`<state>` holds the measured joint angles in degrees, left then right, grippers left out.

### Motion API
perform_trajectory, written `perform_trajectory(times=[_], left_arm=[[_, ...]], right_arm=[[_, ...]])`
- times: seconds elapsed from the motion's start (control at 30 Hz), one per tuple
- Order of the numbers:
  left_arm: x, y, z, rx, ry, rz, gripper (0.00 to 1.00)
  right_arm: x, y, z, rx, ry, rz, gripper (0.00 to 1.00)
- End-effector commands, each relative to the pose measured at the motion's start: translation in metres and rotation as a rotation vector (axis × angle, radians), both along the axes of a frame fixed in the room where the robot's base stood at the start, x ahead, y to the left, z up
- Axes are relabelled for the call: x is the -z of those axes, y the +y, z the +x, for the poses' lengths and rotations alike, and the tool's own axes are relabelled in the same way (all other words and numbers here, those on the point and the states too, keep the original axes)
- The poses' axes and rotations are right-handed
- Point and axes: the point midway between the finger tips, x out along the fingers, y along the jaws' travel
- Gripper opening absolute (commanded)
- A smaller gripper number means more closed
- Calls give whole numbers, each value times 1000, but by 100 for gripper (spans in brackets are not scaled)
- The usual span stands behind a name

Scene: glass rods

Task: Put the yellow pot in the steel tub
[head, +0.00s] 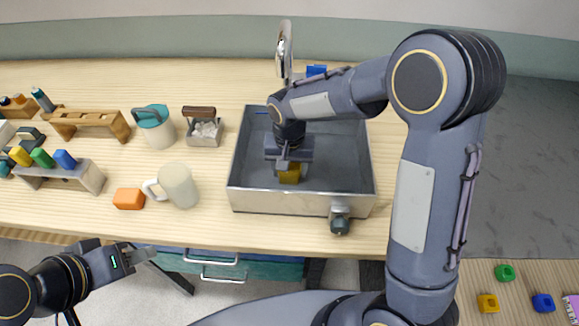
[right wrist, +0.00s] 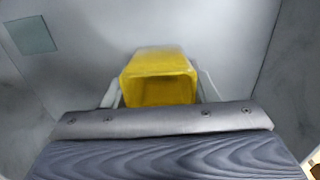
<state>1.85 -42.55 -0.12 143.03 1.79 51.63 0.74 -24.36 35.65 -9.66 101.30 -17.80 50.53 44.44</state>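The yellow pot (head: 290,174) is inside the steel tub (head: 275,202), near its middle. In the right wrist view the pot (right wrist: 158,78) shows its open mouth toward the camera, with a finger on each side of it. My right gripper (head: 287,168) reaches down into the tub and its fingers (right wrist: 160,95) are closed around the pot. Whether the pot touches the tub floor is hard to tell. My left gripper (head: 143,256) is empty in front of the table edge, at the lower left; its finger gap is not clear.
A tap (head: 285,50) stands behind the tub, and a drain fitting (head: 339,220) sticks out at its front right. A white mug (head: 175,186), an orange block (head: 129,198), a teal-lidded jar (head: 155,126) and a small caddy (head: 204,130) stand to the left.

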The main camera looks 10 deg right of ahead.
Motion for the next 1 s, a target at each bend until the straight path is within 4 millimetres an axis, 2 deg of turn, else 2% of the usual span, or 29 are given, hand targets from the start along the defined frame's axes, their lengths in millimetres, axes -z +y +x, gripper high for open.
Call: perform_trajectory(times=[0.03,0.17,0.4,0.53,0.67,1.0], left_arm=[[0,0,0,0,0,0,36],[0,0,0,0,0,0,36],[0,0,0,0,0,0,36],[-3,0,0,0,0,0,36],[-2,0,0,0,0,0,36],[-2,0,0,0,0,0,36]], right_arm=[[0,0,0,0,0,0,59],[0,0,0,0,1,0,74],[0,0,0,0,1,0,74],[-7,0,0,0,-1,1,74],[-28,0,1,1,-5,3,74],[-99,0,0,0,-4,2,74]])
